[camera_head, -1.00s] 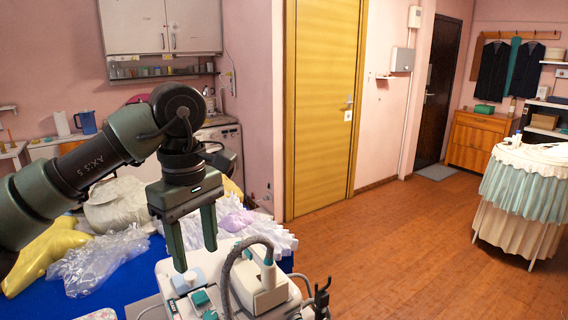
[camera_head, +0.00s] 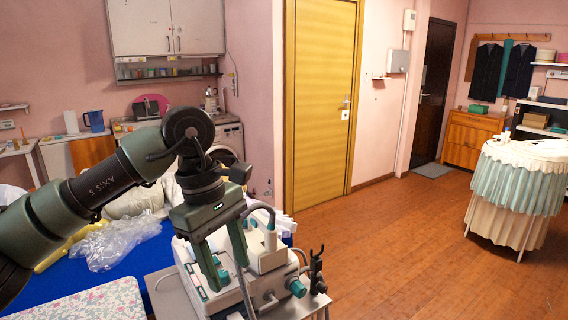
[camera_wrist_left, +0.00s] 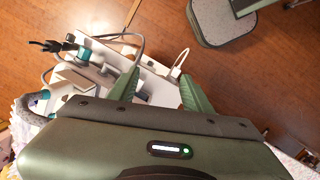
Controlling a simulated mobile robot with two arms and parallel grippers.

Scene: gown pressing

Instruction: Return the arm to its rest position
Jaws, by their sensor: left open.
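My left arm comes in from the left. Its green left gripper (camera_head: 229,275) is open, with two separated fingers pointing down and slightly right. It is in front of a white pressing machine (camera_head: 268,258) with teal knobs and a grey hose, and hides part of it. In the left wrist view the gripper (camera_wrist_left: 160,74) is also open, and the machine (camera_wrist_left: 158,88) lies beyond and between the fingers. I cannot tell whether the fingers touch it. My right gripper is not in view.
A blue-covered table (camera_head: 130,262) with clear plastic wrap (camera_head: 112,246) is behind the arm. A floral padded surface (camera_head: 85,303) is at the lower left. A skirted round table (camera_head: 515,190) stands at the right. The wooden floor (camera_head: 400,245) between is clear.

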